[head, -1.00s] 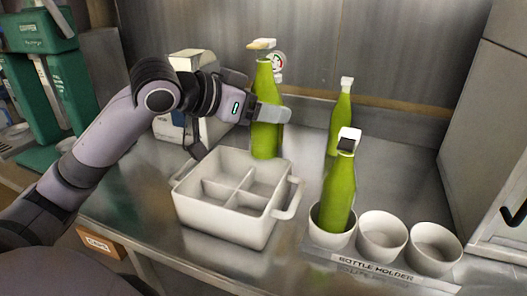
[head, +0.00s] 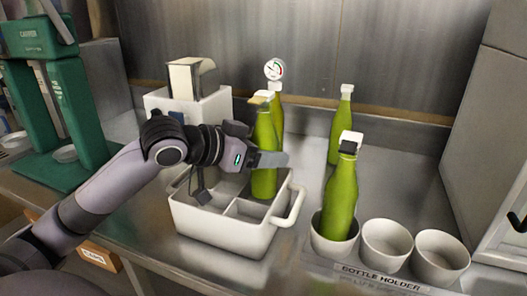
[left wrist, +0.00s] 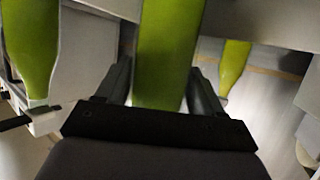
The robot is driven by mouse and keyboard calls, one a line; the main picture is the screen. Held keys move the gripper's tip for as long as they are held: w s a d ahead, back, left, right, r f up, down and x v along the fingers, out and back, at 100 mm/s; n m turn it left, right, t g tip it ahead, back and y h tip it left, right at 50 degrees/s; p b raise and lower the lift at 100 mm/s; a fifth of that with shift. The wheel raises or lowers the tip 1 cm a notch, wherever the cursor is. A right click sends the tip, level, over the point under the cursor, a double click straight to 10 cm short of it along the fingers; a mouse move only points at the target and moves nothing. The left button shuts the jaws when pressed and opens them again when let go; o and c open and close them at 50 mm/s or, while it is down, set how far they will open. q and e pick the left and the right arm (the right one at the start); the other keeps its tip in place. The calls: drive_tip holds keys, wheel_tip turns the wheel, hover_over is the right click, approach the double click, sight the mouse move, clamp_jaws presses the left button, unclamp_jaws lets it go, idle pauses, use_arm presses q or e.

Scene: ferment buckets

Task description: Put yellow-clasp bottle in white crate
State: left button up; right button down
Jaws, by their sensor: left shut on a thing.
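My left gripper (head: 270,160) is shut on a green bottle (head: 263,178) with a yellowish clasp and cap on top. The bottle is upright, with its lower part within the back right compartment of the white crate (head: 222,237); whether its base touches the crate floor is hidden. In the left wrist view, the same green bottle (left wrist: 165,50) fills the gap between the fingers (left wrist: 160,92). The other crate compartments that show look empty, though my arm covers part of the left side. My right gripper is not in view.
A green bottle with a dark clasp (head: 340,200) stands in the left cup of the bottle holder (head: 375,278); two cups there are empty. Another green bottle (head: 340,135) stands at the back. A bottle with a gauge (head: 276,100) is behind the held one. A white box-shaped machine (head: 185,100) stands behind the crate.

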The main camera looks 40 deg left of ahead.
use_arm(q)
drive_tip(key=shift+f, duration=0.15)
drive_tip(key=shift+d+f, duration=0.1)
drive_tip(key=shift+f, duration=0.3)
drive_tip(key=o, duration=1.5)
drive_tip(key=shift+f, duration=0.3)
drive_tip(key=shift+o, duration=0.2)
drive_tip(key=shift+r, duration=0.7)
drive_tip(key=shift+s+a, duration=0.2)
drive_tip(key=shift+s, duration=0.15)
drive_tip(key=b+v, duration=0.1)
drive_tip(key=v, duration=1)
drive_tip(key=shift+r, duration=0.3)
drive_tip(key=shift+s, duration=0.1)
